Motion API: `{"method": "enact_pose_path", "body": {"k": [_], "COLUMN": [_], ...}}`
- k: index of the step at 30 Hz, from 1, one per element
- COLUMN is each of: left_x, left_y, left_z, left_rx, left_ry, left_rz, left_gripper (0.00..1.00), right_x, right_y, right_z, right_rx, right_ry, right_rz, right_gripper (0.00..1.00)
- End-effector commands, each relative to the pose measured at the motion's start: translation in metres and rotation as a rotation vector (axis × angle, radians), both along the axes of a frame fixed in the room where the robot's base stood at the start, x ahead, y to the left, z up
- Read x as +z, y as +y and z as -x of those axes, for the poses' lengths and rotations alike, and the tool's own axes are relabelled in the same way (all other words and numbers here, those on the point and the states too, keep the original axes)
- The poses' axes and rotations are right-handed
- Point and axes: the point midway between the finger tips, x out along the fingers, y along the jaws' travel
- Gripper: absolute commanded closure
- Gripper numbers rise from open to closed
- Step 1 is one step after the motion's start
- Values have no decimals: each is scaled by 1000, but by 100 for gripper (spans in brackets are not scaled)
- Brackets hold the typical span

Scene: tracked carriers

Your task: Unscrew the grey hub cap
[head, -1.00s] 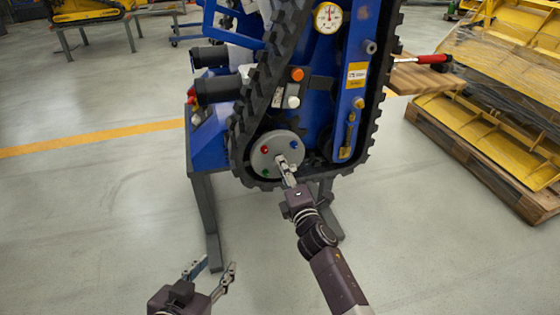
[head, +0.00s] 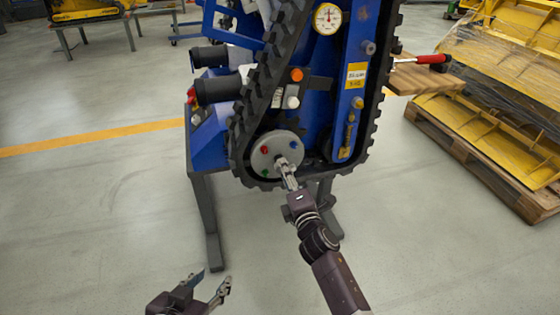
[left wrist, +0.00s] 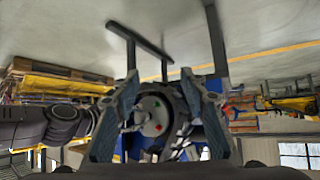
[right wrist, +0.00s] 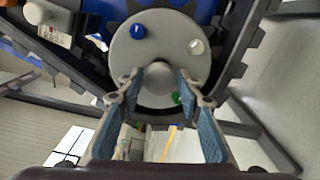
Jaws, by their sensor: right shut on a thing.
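The grey hub cap (right wrist: 158,76) is a round knob at the middle of a light grey wheel disc (right wrist: 128,58), on the lower end of the blue tracked carrier. In the right wrist view my right gripper (right wrist: 161,84) has its fingers on both sides of the cap, shut on it. In the head view the right gripper (head: 282,163) reaches the disc (head: 264,142) and largely hides the cap. My left gripper (head: 205,288) is open and empty, low in the head view, well away from the disc. The left wrist view shows the disc (left wrist: 152,103) between its spread fingers.
Small blue (right wrist: 138,31), white (right wrist: 196,46) and green (right wrist: 177,98) caps sit around the disc. A black rubber track (head: 245,118) surrounds it. The carrier stands on grey legs (head: 205,215). A pallet with yellow parts (head: 505,165) is at right. The floor at left is clear.

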Motion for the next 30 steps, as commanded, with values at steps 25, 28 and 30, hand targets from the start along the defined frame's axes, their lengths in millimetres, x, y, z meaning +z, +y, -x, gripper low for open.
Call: {"method": "enact_pose_path", "body": {"k": [25, 28, 30], "left_x": [-15, -15, -15], "left_y": [5, 5, 6], "left_z": [17, 17, 19], "left_rx": [5, 5, 6], "left_ry": [83, 85, 95], "left_rz": [-17, -17, -20], "left_gripper": [60, 60, 60], "right_x": [0, 0, 1], "right_y": [-2, -2, -3], "right_z": [5, 7, 8], "right_rx": [0, 0, 0], "right_ry": [0, 0, 0], "right_rz": [1, 1, 0], "right_gripper": [100, 100, 100]}}
